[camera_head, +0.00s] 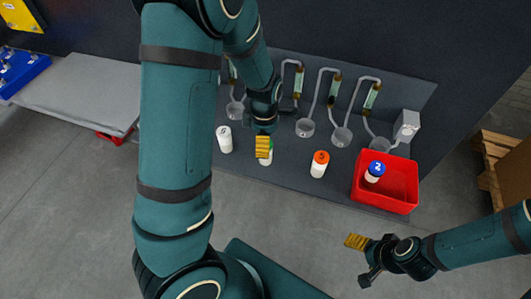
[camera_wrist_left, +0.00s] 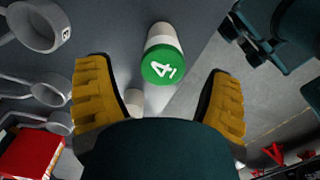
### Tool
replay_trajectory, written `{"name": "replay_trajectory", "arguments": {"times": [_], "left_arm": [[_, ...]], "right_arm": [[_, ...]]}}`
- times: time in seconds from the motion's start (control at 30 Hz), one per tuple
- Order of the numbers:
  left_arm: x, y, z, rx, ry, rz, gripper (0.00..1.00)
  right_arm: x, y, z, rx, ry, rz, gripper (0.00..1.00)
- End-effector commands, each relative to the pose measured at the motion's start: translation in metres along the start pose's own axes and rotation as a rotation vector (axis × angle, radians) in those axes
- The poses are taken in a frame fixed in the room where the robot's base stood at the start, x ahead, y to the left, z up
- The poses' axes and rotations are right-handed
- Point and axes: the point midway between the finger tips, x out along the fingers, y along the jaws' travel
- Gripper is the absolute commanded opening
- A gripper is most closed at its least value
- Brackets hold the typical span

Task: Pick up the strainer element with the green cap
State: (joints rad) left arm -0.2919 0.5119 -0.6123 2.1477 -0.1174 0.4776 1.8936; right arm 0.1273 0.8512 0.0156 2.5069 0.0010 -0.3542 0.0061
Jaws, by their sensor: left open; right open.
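The strainer element with the green cap (camera_wrist_left: 162,62) is white, its cap marked 4, and it shows between the two yellow fingers of my left gripper in the left wrist view. The fingers are apart, with a gap on both sides of the cap. In the head view my left gripper (camera_head: 263,147) is above the green-capped element (camera_head: 268,158) and hides most of it. My right gripper (camera_head: 361,260) is open and empty at the lower right, away from the elements.
A white-capped element (camera_head: 224,139) stands to the left, and an orange-capped one (camera_head: 319,164) to the right. A red bin (camera_head: 403,207) holds a blue-capped element (camera_head: 374,171). Several grey cups on pipes, including one cup (camera_head: 305,128), line the back panel.

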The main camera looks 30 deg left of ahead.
Motion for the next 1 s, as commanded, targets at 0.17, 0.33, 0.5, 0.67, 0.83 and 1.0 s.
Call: {"name": "replay_trajectory", "arguments": {"times": [0.17, 0.33, 0.5, 0.67, 0.83, 1.0], "left_arm": [[0.024, -0.003, 0.002, 0.001, 0.002, -0.004, 0.81], [0.047, -0.003, 0.003, -0.001, 0.001, -0.003, 0.81], [0.049, -0.003, 0.003, 0.0, 0.0, -0.001, 0.81], [0.048, -0.003, 0.003, 0.0, 0.0, -0.001, 0.6], [0.048, -0.003, 0.003, 0.0, 0.0, -0.001, 0.04], [0.048, -0.003, 0.003, 0.001, 0.0, -0.001, 0.04]], "right_arm": [[0.009, 0.003, 0.003, -0.002, -0.007, -0.001, 0.75], [0.016, 0.006, 0.005, -0.004, -0.011, -0.001, 0.75], [0.015, 0.006, 0.006, -0.004, -0.012, -0.001, 0.75], [0.015, 0.006, 0.006, -0.004, -0.012, -0.001, 0.75], [0.015, 0.006, 0.006, -0.004, -0.012, -0.001, 0.75], [0.015, 0.006, 0.006, -0.004, -0.012, -0.001, 0.75]]}}
